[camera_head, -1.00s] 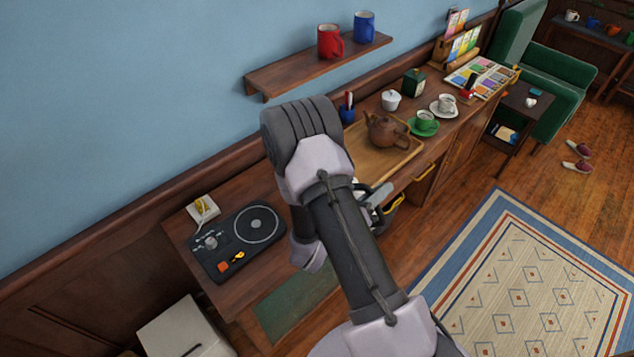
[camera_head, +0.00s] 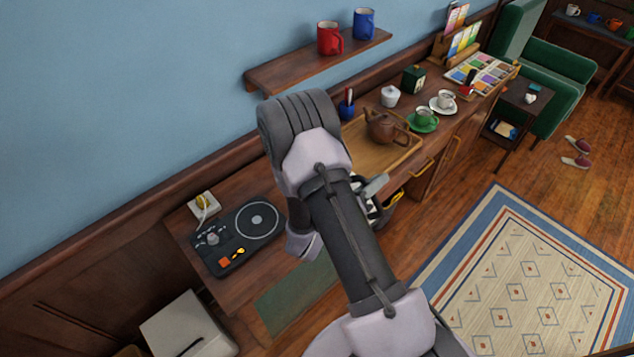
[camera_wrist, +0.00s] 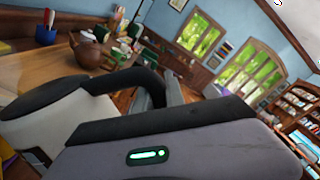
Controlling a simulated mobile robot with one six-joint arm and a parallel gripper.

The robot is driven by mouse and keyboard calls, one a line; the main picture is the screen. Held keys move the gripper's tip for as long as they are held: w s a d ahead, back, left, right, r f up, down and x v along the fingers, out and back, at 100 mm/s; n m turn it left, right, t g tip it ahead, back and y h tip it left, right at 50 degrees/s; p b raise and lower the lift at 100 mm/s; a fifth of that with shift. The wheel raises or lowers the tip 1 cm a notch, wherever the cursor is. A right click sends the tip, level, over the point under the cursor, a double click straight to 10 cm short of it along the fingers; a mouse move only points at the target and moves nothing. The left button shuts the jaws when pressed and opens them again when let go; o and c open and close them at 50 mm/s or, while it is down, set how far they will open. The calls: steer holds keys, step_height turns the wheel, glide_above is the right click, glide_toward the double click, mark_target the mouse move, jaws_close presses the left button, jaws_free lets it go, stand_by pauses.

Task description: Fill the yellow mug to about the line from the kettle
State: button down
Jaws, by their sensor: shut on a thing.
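The kettle, with a cream body (camera_wrist: 60,120) and a black handle (camera_wrist: 138,78), is at the left of the wrist view. My gripper (camera_wrist: 160,92) is shut on the kettle's handle. In the head view my gripper (camera_head: 374,188) is mostly behind my arm, with only bits of the kettle showing. A yellow patch (camera_head: 396,198) beside it may be the yellow mug; most of it is hidden. A yellow bit also shows at the wrist view's left edge. The fill line and the water level are not visible.
A wooden tray (camera_head: 366,156) with a brown teapot (camera_head: 383,126) stands on the sideboard, near a green cup (camera_head: 424,117) and a white lidded pot (camera_head: 390,96). A shelf (camera_head: 315,66) holds red and blue mugs.

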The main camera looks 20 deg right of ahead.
steer(key=shift+w+a+r+n+p, duration=0.2)
steer(key=shift+w+r+n+p, duration=0.2)
steer(key=shift+w+r+p, duration=0.15)
steer(key=shift+w+a+r+n+p, duration=0.15)
steer(key=shift+w+r+n+p, duration=0.3)
steer(key=shift+r+p, duration=0.15)
stand_by(1.0)
steer(key=shift+w+a+r+n+p, duration=0.25)
steer(key=shift+w+r+n+p, duration=0.3)
steer(key=shift+w, duration=0.1)
steer(key=shift+w+a+r+n+p, duration=0.2)
steer(key=shift+w+r+n+p, duration=0.2)
steer(key=shift+w+r, duration=0.2)
stand_by(4.6)
